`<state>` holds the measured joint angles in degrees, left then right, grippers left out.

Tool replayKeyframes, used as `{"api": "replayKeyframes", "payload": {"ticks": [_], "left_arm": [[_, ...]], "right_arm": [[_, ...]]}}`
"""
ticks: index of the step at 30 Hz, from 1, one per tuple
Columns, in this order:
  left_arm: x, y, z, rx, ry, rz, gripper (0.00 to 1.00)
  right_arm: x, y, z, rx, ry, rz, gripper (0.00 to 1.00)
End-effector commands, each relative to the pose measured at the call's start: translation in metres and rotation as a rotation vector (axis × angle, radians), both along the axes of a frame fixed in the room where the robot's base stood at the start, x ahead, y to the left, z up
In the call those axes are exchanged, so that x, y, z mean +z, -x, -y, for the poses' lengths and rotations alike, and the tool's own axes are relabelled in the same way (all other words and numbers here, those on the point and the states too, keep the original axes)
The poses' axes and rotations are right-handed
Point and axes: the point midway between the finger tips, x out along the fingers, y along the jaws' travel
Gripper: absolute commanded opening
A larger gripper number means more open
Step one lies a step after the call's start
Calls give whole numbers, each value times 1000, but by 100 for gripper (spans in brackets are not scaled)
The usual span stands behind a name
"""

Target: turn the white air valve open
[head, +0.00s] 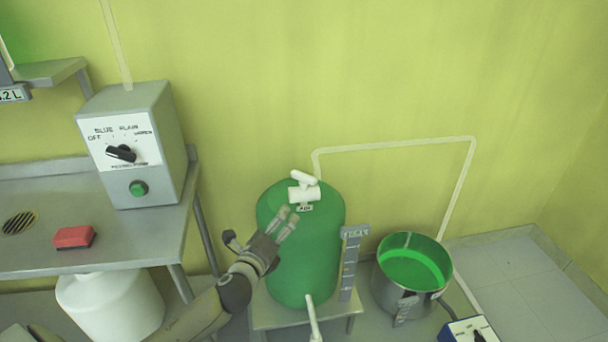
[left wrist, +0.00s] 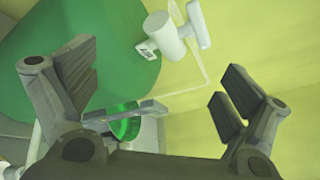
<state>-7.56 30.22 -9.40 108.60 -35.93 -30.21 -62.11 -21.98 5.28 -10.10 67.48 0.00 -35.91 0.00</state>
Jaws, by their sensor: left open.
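The white air valve (head: 304,190) stands on top of a green tank (head: 305,262), with a white handle above its body and a small label at its base. In the left wrist view the valve (left wrist: 168,38) is at the upper middle, beyond the fingers and apart from them. My left gripper (head: 288,219) is just in front of the tank's top, a little below and left of the valve. In the left wrist view its fingers (left wrist: 160,88) are wide apart with nothing between them. My right gripper is not in view.
A grey control box (head: 165,130) with a black knob and green button stands on a metal bench, near a red block (head: 74,237). A level scale (head: 350,262) is right of the tank. A metal pot (head: 397,290) with green contents stands further right. A pale pipe runs along the wall.

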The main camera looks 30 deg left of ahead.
Motion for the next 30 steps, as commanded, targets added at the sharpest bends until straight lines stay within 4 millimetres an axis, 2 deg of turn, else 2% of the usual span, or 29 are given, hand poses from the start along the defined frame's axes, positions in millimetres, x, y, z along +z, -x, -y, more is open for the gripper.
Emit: {"api": "replayKeyframes", "payload": {"ticks": [1,6,12,16,22,30], "left_arm": [[9,-11,-4,-41,-108,20,96],[31,-40,-12,-184,-484,73,96],[45,-60,-18,-299,-810,107,96],[47,-64,-20,-333,-907,115,96],[48,-74,-20,-340,-930,117,96],[49,-111,-15,-338,-924,119,96]], "right_arm": [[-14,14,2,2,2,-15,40],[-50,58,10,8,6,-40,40],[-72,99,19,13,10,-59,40],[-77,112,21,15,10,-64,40],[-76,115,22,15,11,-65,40],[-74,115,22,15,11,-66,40]]}}
